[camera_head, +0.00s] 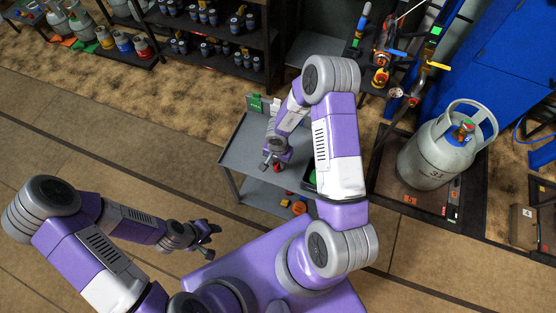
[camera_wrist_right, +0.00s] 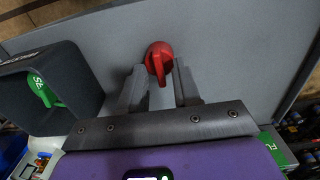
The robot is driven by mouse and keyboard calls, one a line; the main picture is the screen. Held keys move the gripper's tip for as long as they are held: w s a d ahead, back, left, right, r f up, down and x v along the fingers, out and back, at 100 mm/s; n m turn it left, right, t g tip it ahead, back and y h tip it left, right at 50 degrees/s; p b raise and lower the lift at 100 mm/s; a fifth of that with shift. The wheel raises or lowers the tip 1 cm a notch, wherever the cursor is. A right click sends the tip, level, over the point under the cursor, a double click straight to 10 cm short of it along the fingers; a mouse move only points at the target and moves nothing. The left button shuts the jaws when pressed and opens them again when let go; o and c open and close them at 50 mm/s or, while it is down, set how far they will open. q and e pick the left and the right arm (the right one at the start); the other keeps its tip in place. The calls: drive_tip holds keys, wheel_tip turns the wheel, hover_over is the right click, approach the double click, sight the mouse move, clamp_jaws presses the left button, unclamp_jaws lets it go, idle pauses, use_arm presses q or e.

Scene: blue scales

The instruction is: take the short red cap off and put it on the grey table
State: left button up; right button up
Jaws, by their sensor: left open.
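The short red cap (camera_wrist_right: 158,60) lies on the grey table (camera_wrist_right: 110,42) in the right wrist view. It also shows in the head view (camera_head: 278,168), close to my right gripper (camera_head: 270,163). In the wrist view the fingers of my right gripper (camera_wrist_right: 160,85) are apart, with the cap between and just beyond their tips; a gap shows on both sides of it. My left gripper (camera_head: 209,241) is open and empty, over the floor left of the table. A grey gas cylinder (camera_head: 428,160) stands at the right, with red and blue parts at its valve.
A dark box (camera_wrist_right: 82,70) with a green piece (camera_wrist_right: 45,92) inside stands on the table beside my right gripper. Orange and red pieces (camera_head: 298,207) lie on the lower shelf. A hose stand (camera_head: 405,75) is near the cylinder. The table's left part is clear.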

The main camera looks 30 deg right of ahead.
drive_tip(key=shift+o, duration=0.2)
drive_tip(key=shift+r, duration=0.15)
wheel_tip(320, 180, up, 7)
drive_tip(key=p, duration=0.4)
drive_tip(key=shift+r, duration=0.2)
drive_tip(key=shift+f, duration=0.1)
drive_tip(key=s+a+f+n+y, duration=0.3)
drive_tip(key=s+a+n, duration=0.4)
drive_tip(key=s+a, duration=0.5)
drive_tip(key=shift+s+a+y, duration=0.35)
drive_tip(key=shift+s+y, duration=0.15)
drive_tip(key=shift+y, duration=0.1)
drive_tip(key=shift+t, duration=0.3)
